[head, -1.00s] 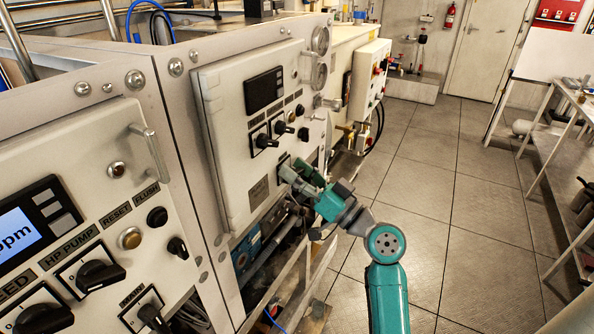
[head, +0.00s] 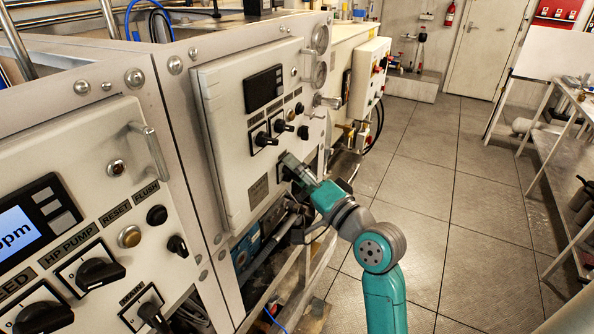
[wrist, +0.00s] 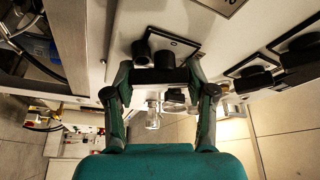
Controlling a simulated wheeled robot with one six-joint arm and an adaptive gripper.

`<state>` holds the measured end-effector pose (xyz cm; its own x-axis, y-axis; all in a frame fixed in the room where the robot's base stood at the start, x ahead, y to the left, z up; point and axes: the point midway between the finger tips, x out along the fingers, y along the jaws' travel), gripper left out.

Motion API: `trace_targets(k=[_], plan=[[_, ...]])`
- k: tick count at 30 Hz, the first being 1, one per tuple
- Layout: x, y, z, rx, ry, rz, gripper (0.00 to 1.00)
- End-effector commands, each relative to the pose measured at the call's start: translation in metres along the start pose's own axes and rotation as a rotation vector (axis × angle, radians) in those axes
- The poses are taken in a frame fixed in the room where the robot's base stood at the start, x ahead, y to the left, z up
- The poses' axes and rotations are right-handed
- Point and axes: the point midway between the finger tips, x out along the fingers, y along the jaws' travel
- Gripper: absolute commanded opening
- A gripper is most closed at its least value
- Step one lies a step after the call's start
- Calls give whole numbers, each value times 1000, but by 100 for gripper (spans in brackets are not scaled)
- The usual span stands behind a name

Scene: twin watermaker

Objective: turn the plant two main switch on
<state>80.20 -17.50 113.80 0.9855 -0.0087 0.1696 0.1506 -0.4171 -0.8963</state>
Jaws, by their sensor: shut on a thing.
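The plant two main switch is a dark rotary knob on a small plate, low on the second white panel (head: 222,130). In the head view my gripper (head: 291,170) reaches it from the right and hides most of it. In the wrist view the dark switch knob (wrist: 165,60) sits between the two fingertips of my gripper (wrist: 160,76), in front of its plate. The fingers are shut on the knob. Its exact turn angle is hard to read.
Pipes and a frame run below the panel. The tiled floor (head: 430,190) to the right is clear.

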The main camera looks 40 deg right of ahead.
Motion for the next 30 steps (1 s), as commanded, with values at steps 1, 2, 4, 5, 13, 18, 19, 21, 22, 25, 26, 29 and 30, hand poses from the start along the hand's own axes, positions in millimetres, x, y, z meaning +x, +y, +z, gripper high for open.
trace_targets(k=[1, 2, 4, 5, 13, 18, 19, 21, 22, 25, 26, 29, 30], plan=[[0, 0, 0, 16, 0, 6, 20], [0, 0, 0, 25, 1, 10, 20], [0, 0, 0, 44, 0, 17, 20], [0, 0, 0, 49, 0, 20, 20], [0, 1, 0, 74, 0, 31, 20], [0, 1, 0, 74, -1, 31, 20], [0, 1, 0, 74, -1, 31, 20], [0, 1, 0, 73, -1, 31, 20], [0, 1, 0, 73, -1, 31, 60], [0, 1, 0, 73, -1, 31, 81], [0, 1, 0, 73, -1, 31, 81], [0, 1, 0, 73, -1, 31, 81], [0, 1, 0, 73, -1, 30, 81]])
